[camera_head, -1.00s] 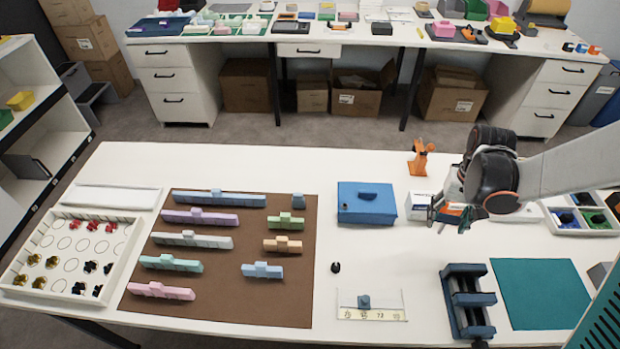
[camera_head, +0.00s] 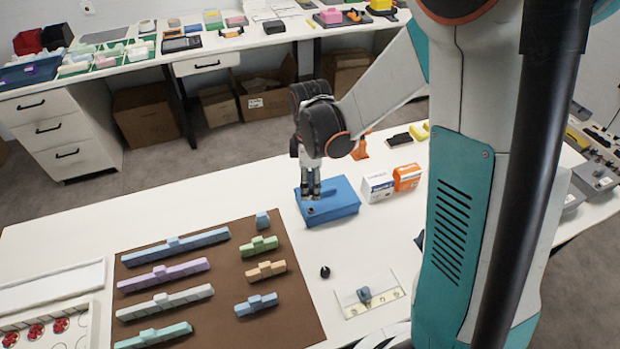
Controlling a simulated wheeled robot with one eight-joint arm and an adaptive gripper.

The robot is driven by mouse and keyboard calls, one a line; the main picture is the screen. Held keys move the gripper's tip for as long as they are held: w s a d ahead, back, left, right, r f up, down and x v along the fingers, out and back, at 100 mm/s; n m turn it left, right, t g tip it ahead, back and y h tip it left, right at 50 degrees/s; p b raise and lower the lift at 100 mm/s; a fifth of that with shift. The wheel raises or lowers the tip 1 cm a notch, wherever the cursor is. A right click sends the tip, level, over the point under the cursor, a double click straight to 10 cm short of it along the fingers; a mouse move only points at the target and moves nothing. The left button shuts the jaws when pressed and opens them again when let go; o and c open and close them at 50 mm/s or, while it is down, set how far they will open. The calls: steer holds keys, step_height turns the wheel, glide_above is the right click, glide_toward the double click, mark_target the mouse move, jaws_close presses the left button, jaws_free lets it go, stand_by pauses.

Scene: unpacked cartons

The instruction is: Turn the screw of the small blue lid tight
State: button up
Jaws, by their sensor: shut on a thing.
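The blue box with its blue lid (camera_head: 340,198) stands near the far edge of the white table, left of two cartons. My gripper (camera_head: 311,196) points straight down over the lid's left end. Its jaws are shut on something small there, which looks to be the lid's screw. The fingers hide most of it, and I cannot see how deep it sits.
A brown mat (camera_head: 220,290) with several coloured bars lies to the left. A dark knob (camera_head: 325,271) and a white plate with a small blue block (camera_head: 364,294) are nearer. White and orange cartons (camera_head: 378,187) stand right of the box.

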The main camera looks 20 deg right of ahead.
mark_target(311, 195)
steer(key=n, duration=0.3)
steer(key=shift+s+r+n, duration=0.25)
steer(key=shift+r+n, duration=0.15)
steer(key=shift+f+b, duration=1.1)
steer(key=shift+f, duration=0.55)
steer(key=shift+f+b, duration=1.05)
steer(key=shift+f, duration=0.2)
steer(key=m, duration=0.5)
steer(key=shift+b, duration=0.35)
steer(key=m, duration=0.5)
steer(key=shift+b, duration=0.3)
steer(key=m, duration=0.9)
steer(key=shift+m+b, duration=0.4)
steer(key=shift+n, duration=1)
